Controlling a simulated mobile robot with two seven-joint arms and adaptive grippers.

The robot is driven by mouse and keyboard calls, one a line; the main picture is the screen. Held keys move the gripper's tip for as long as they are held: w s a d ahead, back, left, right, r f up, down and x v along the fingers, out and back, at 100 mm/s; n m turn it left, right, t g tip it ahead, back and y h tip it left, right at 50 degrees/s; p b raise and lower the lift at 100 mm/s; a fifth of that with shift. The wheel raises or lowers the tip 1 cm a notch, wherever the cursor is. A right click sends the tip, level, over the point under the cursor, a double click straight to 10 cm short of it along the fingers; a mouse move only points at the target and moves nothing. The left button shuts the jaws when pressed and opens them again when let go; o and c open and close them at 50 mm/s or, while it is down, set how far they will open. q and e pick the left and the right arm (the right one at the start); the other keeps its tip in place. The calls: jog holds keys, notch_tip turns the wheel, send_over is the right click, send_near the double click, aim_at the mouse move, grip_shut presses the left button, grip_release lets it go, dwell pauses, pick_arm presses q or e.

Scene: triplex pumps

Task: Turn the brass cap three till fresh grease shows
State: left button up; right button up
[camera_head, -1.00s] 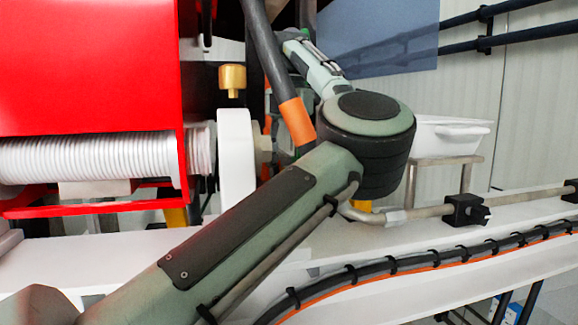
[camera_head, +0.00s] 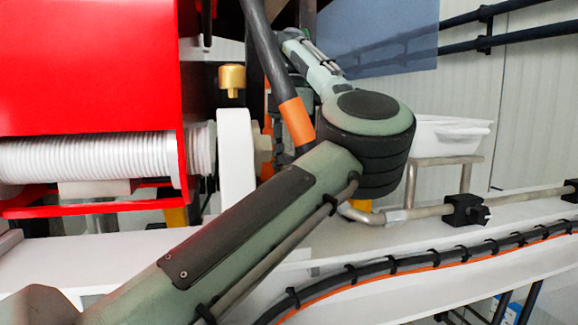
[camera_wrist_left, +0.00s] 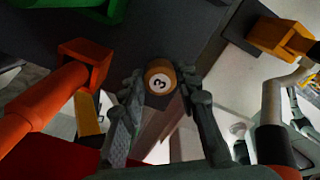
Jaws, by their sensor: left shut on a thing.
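The brass cap three (camera_wrist_left: 160,78) shows in the left wrist view, a round brass-coloured cap with a white disc and a black 3 on its face. My left gripper (camera_wrist_left: 161,87) is shut on it, one dark finger on each side. Any grease around the cap is too dark or hidden to tell. In the head view my left arm crosses the picture and bends back at the elbow; its gripper is hidden there. My right gripper is in neither view.
Another brass cap (camera_head: 232,80) stands above a white flange (camera_head: 236,155) beside the red housing (camera_head: 85,65). A dark hose with an orange sleeve (camera_head: 297,122) hangs close to my arm. An orange-red fitting (camera_wrist_left: 85,62) is left of the fingers. A white tray (camera_head: 450,133) stands right.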

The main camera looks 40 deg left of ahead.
pick_arm(q)
jog(key=m, duration=0.9)
jog(key=shift+m, duration=0.4)
jog(key=m, duration=0.4)
jog(key=shift+m, duration=0.3)
jog(key=m, duration=0.4)
jog(key=shift+m, duration=0.3)
jog(key=m, duration=0.9)
jog(key=shift+m, duration=0.4)
jog(key=m, duration=0.4)
jog(key=shift+m, duration=0.3)
jog(key=m, duration=0.4)
jog(key=shift+r+m, duration=0.1)
jog(key=shift+m, duration=0.3)
